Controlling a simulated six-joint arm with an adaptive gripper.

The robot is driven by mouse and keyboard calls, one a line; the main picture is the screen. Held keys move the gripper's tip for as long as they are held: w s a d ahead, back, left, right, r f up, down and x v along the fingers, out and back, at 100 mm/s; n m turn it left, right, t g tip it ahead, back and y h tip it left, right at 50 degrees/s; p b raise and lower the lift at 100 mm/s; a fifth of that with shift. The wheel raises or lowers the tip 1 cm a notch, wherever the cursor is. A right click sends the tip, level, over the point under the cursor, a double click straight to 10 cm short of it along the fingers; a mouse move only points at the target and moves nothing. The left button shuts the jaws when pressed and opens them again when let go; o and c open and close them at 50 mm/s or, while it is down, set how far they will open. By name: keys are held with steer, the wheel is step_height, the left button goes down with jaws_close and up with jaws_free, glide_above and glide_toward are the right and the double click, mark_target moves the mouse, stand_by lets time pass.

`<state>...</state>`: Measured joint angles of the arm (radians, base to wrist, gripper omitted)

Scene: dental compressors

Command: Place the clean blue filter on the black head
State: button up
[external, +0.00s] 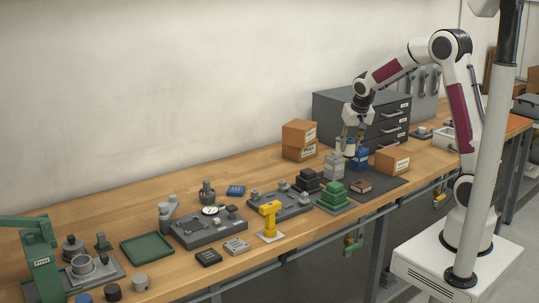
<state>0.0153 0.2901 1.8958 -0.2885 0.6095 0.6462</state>
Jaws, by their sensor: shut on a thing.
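My gripper (350,138) points down over the right part of the bench, in front of the grey drawer cabinet. It is shut on a small pale cylinder with a blue part (348,149), which looks like the blue filter; at this size I cannot tell whether it is clean. The held piece is between and above the grey finned head (334,166) and the blue head (361,160); I cannot tell whether it touches either. The black head (308,180), a dark finned block, stands to the left of the grey head, apart from my gripper.
A green finned head (334,194) stands in front, with a small brown block (361,186) on the dark mat (388,184). The drawer cabinet (340,108) is behind. A yellow tool (269,216) stands to the left.

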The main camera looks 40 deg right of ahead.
steer(key=w+a+r+n, duration=0.1)
steer(key=w+a+r, duration=0.1)
steer(key=a, duration=0.4)
steer(key=w+a+r+n, duration=0.1)
steer(key=w+a, duration=0.1)
steer(key=a, duration=0.3)
step_height(320, 180, up, 5)
steer(key=m, duration=0.1)
glide_above(308, 171)
steer(key=shift+w+d+f, duration=0.1)
steer(key=shift+f, duration=0.05)
steer(key=shift+f, duration=3.15)
steer(key=shift+f, duration=1.9)
steer(key=shift+f, duration=0.15)
